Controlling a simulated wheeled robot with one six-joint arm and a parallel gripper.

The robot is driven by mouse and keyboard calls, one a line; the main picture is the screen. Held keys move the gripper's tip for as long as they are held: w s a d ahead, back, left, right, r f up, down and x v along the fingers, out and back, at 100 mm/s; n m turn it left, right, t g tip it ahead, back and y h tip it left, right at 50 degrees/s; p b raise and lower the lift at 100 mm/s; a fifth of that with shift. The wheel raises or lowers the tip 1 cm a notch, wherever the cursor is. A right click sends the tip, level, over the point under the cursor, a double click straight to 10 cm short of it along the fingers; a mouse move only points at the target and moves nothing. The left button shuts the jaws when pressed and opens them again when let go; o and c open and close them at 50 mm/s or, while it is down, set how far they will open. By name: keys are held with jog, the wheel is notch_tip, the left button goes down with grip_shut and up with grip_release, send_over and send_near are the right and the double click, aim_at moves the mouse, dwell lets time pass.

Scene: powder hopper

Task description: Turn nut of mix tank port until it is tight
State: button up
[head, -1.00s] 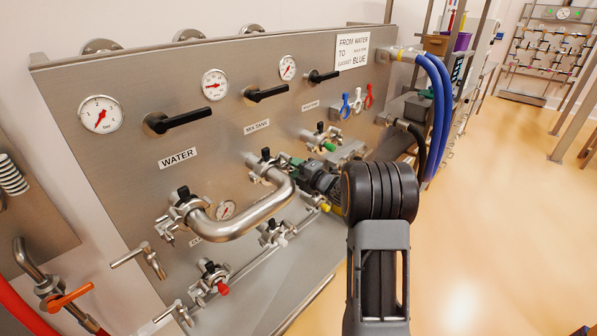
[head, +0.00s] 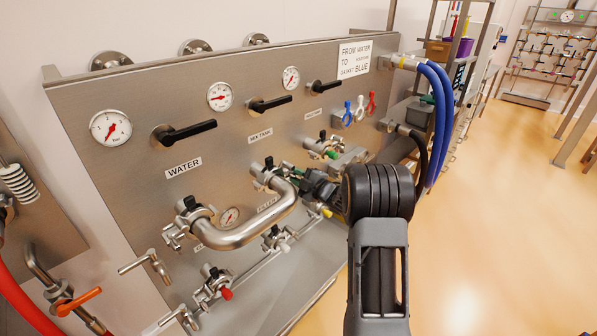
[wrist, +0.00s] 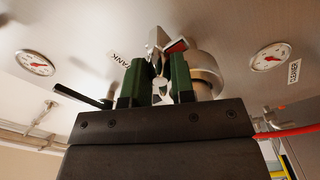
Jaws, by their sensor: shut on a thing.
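The mix tank port (head: 266,176) is on the steel panel below the label MIX TANK. A bent steel pipe (head: 245,232) joins it to the water port (head: 187,212) at the lower left. My gripper (head: 287,171) reaches the mix tank port from the right. In the wrist view, the green fingers of my gripper (wrist: 157,78) point up at the port clamp (wrist: 157,40) and are shut on its small metal nut (wrist: 159,88). The fingers hide most of the nut. The round end of the pipe (wrist: 207,66) is just right of the fingers.
Black valve handles (head: 188,133) and gauges (head: 111,127) are above the ports. Lower ports with clamps (head: 213,285) lie below the pipe. Blue hoses (head: 436,120) hang at the panel's right. Open floor (head: 480,240) is to the right.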

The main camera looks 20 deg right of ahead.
jog(key=shift+m, duration=1.2)
jog(key=m+p, duration=0.3)
jog(key=shift+r, duration=0.25)
jog(key=m, duration=0.1)
jog(key=m+p, duration=0.1)
jog(key=m, duration=0.2)
jog(key=shift+f+m+p, duration=0.25)
jog(key=shift+m+p, duration=0.05)
jog(key=shift+p, duration=0.1)
jog(key=shift+r+m+p, duration=0.25)
jog(key=shift+m+p, duration=0.5)
jog(key=shift+m, duration=0.15)
jog(key=o, duration=0.5)
jog(key=shift+f+m, duration=0.2)
jog(key=shift+m, duration=0.2)
jog(key=shift+c, duration=0.2)
jog(key=shift+o, duration=1)
